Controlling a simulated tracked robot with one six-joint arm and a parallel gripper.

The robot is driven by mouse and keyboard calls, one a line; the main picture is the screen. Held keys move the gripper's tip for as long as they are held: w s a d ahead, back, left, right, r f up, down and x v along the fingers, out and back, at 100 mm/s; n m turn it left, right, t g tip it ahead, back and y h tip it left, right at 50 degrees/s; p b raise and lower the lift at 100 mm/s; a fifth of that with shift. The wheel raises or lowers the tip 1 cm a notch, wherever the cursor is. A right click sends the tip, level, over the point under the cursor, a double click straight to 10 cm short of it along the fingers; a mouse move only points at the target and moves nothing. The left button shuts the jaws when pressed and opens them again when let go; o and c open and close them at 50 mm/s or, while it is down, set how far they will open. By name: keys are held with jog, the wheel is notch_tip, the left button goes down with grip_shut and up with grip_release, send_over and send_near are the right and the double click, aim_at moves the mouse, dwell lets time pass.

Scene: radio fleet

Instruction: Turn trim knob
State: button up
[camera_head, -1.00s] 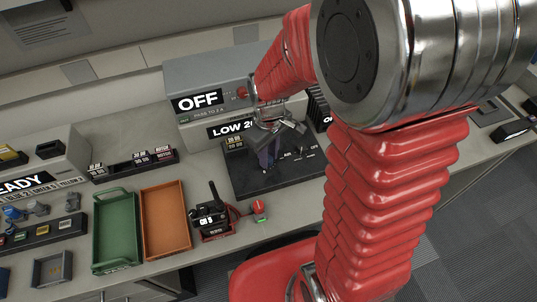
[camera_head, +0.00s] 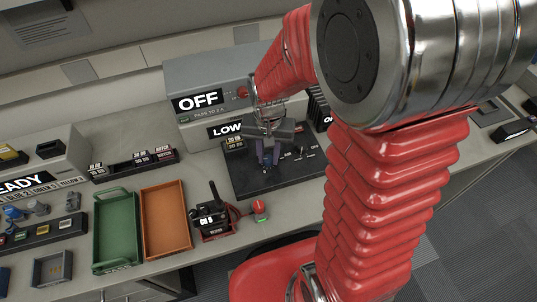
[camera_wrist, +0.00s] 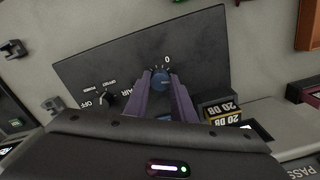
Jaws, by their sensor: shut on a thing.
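In the head view my gripper (camera_head: 268,162) reaches down onto the dark panel (camera_head: 240,186); the knob is hidden there by the fingers. A black switch knob (camera_wrist: 107,97) marked "OFF" is left of the blue knob in the wrist view.
A grey unit (camera_head: 215,78) reading "OFF" and "LOW" stands behind the panel. Yellow-labelled "20 DB" blocks (camera_wrist: 224,113) sit close beside my fingers. A handheld radio (camera_head: 211,216), an orange tray (camera_head: 165,250) and a green tray (camera_head: 118,262) lie to the left.

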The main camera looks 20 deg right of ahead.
aim_at(269, 158)
jog(key=shift+m, duration=1.4)
jog(key=shift+w, duration=0.1)
jog(key=o, duration=1.1)
jog(key=shift+c, duration=0.2)
jog(key=shift+r, duration=0.1)
notch_tip(269, 158, up, 14)
jog(key=shift+f, duration=0.2)
